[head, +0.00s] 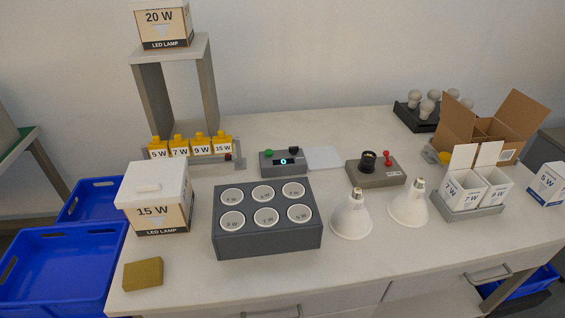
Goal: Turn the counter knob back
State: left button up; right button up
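The counter (283,168) is a dark grey box at the middle back of the table. Its small display shows a glowing blue-white "0". A green round button or knob (269,153) sits on its top left and a small black knob (294,150) on its top right. I cannot tell which way the black knob points. Neither of my grippers is in view.
In front stands a dark grey block (267,247) with several labelled round wells. A 15 W lamp box (160,217) is left of it, two white reflector bulbs (350,217) right. A grey base with a black socket (376,174) stands right of the counter, beyond a pale plate (323,158).

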aim_at(293, 151)
jog(key=l+z, duration=0.35)
jog(key=i+l+z, duration=0.2)
jog(key=l+z, duration=0.2)
jog(key=l, duration=0.1)
